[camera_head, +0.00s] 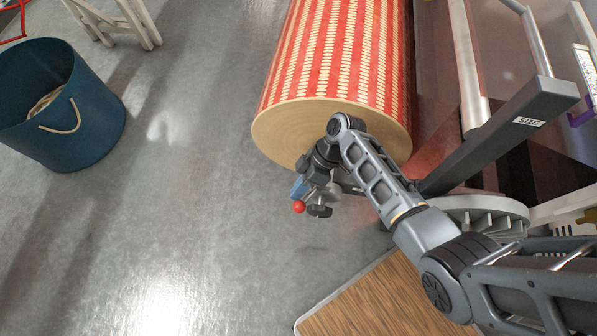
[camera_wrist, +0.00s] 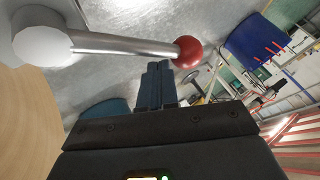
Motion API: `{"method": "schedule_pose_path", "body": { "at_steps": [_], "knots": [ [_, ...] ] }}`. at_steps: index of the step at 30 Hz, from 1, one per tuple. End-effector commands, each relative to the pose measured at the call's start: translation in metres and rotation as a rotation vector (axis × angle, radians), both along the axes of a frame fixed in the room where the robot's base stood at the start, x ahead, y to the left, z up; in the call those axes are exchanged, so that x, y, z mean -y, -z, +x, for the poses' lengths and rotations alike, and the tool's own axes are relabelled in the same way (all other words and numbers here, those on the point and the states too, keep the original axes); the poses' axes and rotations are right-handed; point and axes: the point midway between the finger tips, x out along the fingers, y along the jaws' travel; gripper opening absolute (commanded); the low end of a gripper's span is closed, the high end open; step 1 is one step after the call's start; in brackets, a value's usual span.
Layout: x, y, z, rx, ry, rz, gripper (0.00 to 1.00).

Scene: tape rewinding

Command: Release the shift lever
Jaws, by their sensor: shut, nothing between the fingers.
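The shift lever (camera_wrist: 130,44) shows in the wrist view as a shiny metal rod with a red ball knob (camera_wrist: 188,52). It runs from a round pale hub (camera_wrist: 40,42) at the upper left. In the head view the red knob (camera_head: 298,207) shows just below my gripper (camera_head: 298,189), and my wrist hides most of the rod. My gripper is shut and empty. In the wrist view its blue fingertips (camera_wrist: 158,68) end just below the rod, to the left of the knob. I cannot tell whether they touch the rod.
A large roll (camera_head: 335,50) with a red and cream pattern and a wooden end lies behind my wrist. A dark metal arm marked SIZE (camera_head: 510,130) stands to the right. A blue bucket (camera_head: 70,135) stands at the left. The grey floor (camera_head: 190,200) between is clear.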

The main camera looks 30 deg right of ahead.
Motion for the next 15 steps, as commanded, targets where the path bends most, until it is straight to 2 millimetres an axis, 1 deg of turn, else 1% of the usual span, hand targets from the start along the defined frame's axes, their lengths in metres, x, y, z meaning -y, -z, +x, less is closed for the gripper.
{"method": "schedule_pose_path", "body": {
  "at_steps": [8, 11, 15],
  "knots": [
    [0.002, -0.002, 0.001, 0.001, 0.001, 0.000, 0.00],
    [0.009, -0.010, 0.002, 0.002, 0.002, 0.000, 0.00],
    [0.024, -0.028, 0.003, 0.003, 0.002, 0.000, 0.00]
  ]
}}
